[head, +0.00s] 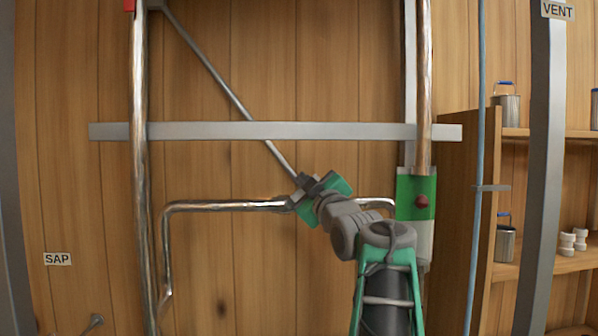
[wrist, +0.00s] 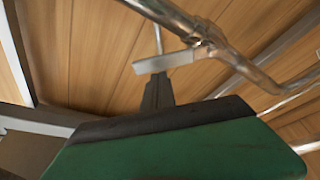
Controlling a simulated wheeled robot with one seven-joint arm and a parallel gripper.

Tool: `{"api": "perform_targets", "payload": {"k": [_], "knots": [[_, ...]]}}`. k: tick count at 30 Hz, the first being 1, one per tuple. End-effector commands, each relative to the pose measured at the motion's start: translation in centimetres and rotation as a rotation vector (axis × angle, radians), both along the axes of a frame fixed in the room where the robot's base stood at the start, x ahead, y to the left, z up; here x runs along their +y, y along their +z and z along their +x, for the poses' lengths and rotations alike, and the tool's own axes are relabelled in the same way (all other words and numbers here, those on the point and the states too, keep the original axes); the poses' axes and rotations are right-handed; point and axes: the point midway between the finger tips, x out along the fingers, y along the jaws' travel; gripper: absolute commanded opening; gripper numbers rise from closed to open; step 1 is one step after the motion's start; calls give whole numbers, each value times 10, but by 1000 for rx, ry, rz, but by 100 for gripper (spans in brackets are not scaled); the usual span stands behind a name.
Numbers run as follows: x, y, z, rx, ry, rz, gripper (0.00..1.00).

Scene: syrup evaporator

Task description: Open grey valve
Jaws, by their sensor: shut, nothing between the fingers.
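A flat grey lever (wrist: 165,62), which looks like the grey valve's handle, shows in the wrist view beside a fitting (wrist: 205,40) on a shiny pipe. In the head view my gripper (head: 303,183) is at the horizontal pipe (head: 220,206) and covers the part of it where the valve seems to be. In the wrist view the dark fingertips (wrist: 158,90) are together and empty, just below the lever. I cannot tell whether they touch it.
A grey crossbar (head: 240,131) and a diagonal rod (head: 225,87) are above my gripper. Shelves (head: 560,262) with cans are far right.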

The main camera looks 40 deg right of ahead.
Motion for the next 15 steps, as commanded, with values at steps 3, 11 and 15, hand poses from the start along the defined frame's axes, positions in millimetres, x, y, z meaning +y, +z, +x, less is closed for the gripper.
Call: {"api": "perform_targets", "payload": {"k": [3,11,15], "knots": [[-1,-1,-1,0,0,0,0],[0,-2,-1,-2,0,3,0],[-2,-4,-2,-15,1,21,0]]}}
